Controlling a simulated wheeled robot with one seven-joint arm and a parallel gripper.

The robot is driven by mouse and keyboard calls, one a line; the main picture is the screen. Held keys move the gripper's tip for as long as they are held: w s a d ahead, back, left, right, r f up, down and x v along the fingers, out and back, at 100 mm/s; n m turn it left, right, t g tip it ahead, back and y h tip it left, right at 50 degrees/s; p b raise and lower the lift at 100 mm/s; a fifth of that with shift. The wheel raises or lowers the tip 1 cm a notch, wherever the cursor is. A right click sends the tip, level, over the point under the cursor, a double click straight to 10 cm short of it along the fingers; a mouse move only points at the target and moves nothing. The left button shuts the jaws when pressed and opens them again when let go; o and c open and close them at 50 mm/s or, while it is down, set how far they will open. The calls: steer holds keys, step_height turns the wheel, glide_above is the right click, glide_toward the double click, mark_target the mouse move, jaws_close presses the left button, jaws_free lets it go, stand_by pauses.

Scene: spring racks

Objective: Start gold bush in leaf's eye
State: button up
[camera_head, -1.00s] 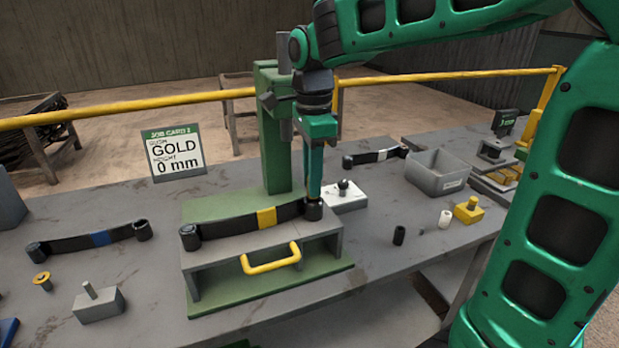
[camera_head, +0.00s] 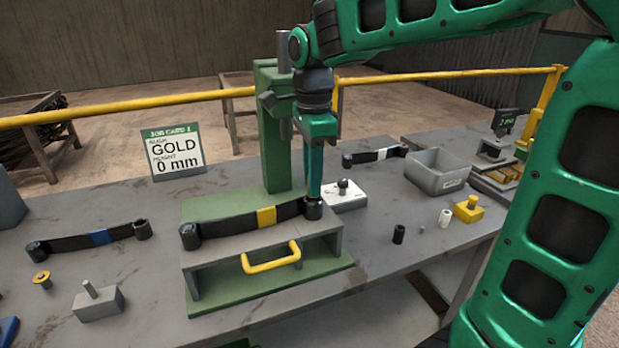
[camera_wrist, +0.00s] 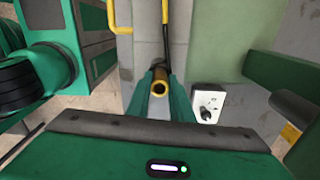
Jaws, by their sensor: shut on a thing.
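A dark leaf spring with a yellow band (camera_head: 266,217) lies across the press stand (camera_head: 264,281). Its left eye (camera_head: 190,236) is clear and its right eye (camera_head: 313,210) is directly below my gripper (camera_head: 314,196). In the wrist view my gripper (camera_wrist: 160,80) is shut on the gold bush (camera_wrist: 158,89), a gold ring with a dark hole facing the camera. The bush looks upright and in line with the eye. The fingers hide it in the head view, and I cannot tell whether its lower end is inside the eye.
The green press column (camera_head: 275,130) stands close behind my gripper. A white box with a black knob (camera_head: 345,196) is just to the right. A black bush (camera_head: 398,234), a white bush (camera_head: 445,218) and a grey bin (camera_head: 438,176) are further right. A blue-banded leaf (camera_head: 85,241) lies left.

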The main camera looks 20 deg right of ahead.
steer(key=shift+f, duration=0.9)
stand_by(0.3)
steer(key=o, duration=1.4)
steer(key=shift+o, duration=0.2)
step_height(320, 180, up, 7)
stand_by(0.8)
steer(key=s+d+f+n, duration=0.6)
steer(key=s+d+f, duration=0.1)
steer(key=s, duration=0.4)
steer(key=s+d+f+n, duration=0.6)
steer(key=s+d, duration=0.4)
steer(key=s, duration=0.2)
steer(key=shift+s+f+n, duration=0.15)
steer(key=shift+f+n, duration=0.25)
steer(key=shift+f, duration=0.45)
